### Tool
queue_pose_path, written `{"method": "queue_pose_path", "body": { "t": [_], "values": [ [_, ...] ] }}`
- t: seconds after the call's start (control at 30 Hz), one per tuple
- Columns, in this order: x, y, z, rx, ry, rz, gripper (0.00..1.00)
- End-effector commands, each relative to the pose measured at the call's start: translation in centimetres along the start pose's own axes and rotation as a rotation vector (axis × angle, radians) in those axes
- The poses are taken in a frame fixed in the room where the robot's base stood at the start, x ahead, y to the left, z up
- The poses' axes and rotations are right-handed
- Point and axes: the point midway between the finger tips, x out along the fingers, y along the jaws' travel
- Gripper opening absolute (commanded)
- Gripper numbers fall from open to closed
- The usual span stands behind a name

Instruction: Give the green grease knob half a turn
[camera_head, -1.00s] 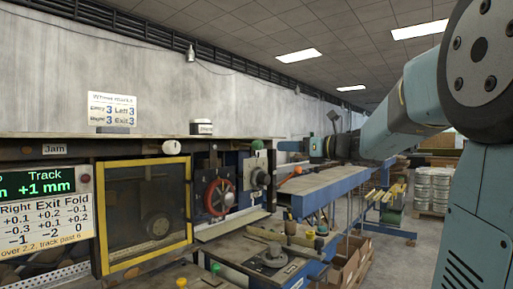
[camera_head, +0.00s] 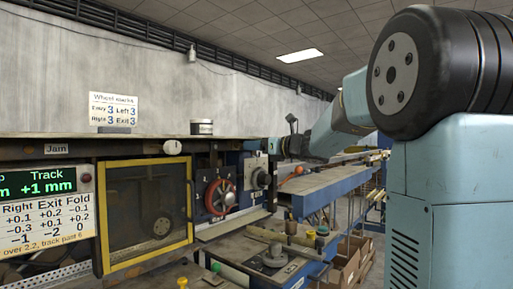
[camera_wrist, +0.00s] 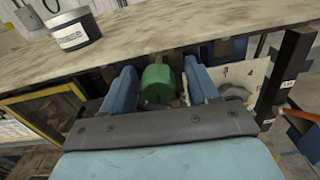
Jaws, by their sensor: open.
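The green grease knob (camera_wrist: 157,86) is a short green cylinder in the wrist view, just under the front edge of the worn shelf top. My gripper (camera_wrist: 159,68) is open, with one blue finger on each side of the knob. A narrow gap shows on both sides, so the jaws are around it without visibly pressing on it. In the head view my gripper (camera_head: 274,147) is at the machine's upper right, above the grey dial (camera_head: 260,178). I cannot make out the green knob there.
A dark round tin (camera_wrist: 73,30) stands on the shelf top (camera_wrist: 190,27) close by; the tin also shows in the head view (camera_head: 202,128). A red handwheel (camera_head: 220,196) and a yellow-framed window (camera_head: 147,205) are to the left. A blue-edged conveyor (camera_head: 330,188) extends right.

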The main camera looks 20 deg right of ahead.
Motion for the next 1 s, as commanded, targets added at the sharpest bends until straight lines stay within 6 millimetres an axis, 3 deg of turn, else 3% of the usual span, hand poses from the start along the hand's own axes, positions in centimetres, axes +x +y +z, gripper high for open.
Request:
{"method": "queue_pose_path", "body": {
  "t": [0.33, 0.9, 1.0],
  "values": [
    [0.31, 0.03, 0.02, 0.000, 0.000, 0.001, 0.59],
    [0.29, 0.01, -0.02, 0.000, 0.000, 0.000, 0.05],
    [0.30, 0.00, -0.03, -0.003, 0.001, 0.000, 0.03]
  ]
}}
